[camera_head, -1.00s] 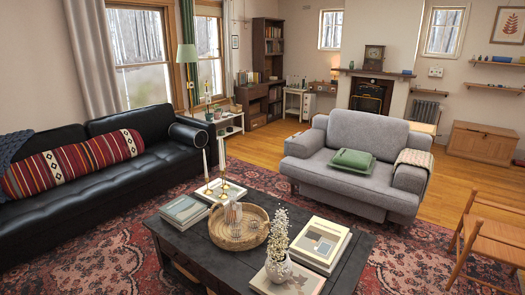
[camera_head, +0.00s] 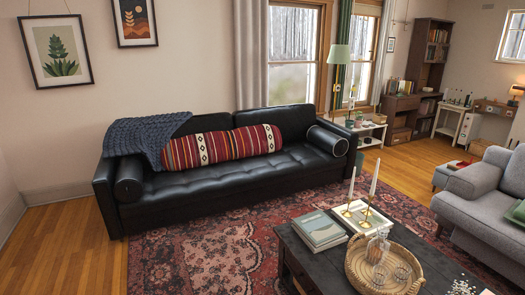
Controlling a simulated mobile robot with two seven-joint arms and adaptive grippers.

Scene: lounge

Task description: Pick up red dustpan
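I see no red dustpan in the head view. The red things I can make out are a striped bolster on the sofa, the patterned rug and a small red item on a stool at the right. Neither of my grippers shows in this view.
A black leather sofa (camera_head: 230,172) with a striped red bolster (camera_head: 222,147) and a blue knit throw (camera_head: 146,135) stands along the wall. A dark coffee table (camera_head: 300,262) with books and a wicker tray (camera_head: 352,272) is front right. Bare wood floor (camera_head: 72,240) lies at the left.

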